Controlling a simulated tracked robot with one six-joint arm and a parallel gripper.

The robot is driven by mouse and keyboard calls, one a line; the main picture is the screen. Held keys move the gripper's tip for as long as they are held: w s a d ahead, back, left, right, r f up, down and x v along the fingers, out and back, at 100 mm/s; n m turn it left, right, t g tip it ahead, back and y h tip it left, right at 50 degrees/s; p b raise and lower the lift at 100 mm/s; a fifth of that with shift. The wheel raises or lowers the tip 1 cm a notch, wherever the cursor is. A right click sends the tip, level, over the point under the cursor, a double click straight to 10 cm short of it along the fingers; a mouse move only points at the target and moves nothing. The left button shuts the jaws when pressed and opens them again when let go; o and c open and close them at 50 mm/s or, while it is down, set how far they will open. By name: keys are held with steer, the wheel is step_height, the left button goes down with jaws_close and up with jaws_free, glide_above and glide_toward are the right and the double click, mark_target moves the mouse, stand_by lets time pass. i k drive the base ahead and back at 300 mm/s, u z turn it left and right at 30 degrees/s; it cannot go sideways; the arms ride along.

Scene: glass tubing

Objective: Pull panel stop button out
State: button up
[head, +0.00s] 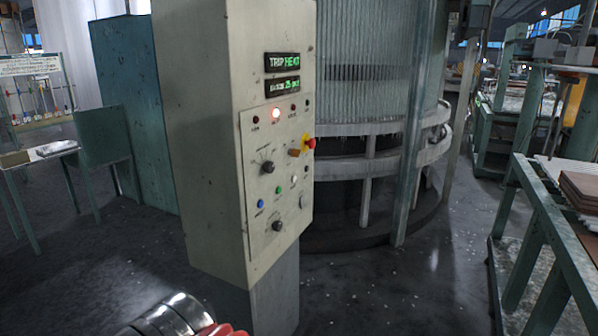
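The control panel (275,195) is on the face of a tall cream cabinet (200,130) in the middle of the view. The stop button (311,143) is a red knob with yellow by it, sticking out near the panel's right edge. I cannot tell from here whether it is pushed in or out. An orange-brown knob (294,152) sits just left of it. Silver and red parts at the bottom edge look like my arm. My gripper's fingers are not in view, and nothing touches the button.
Two displays (282,60) with green text, a lit lamp (276,113), black rotary knobs (267,167) and a blue button (260,203) share the cabinet face. A round glass-tube machine (365,90) stands behind. A green bench (545,220) is at right. Floor between is clear.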

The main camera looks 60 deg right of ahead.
mark_target(311, 143)
steer(key=z, duration=1.75)
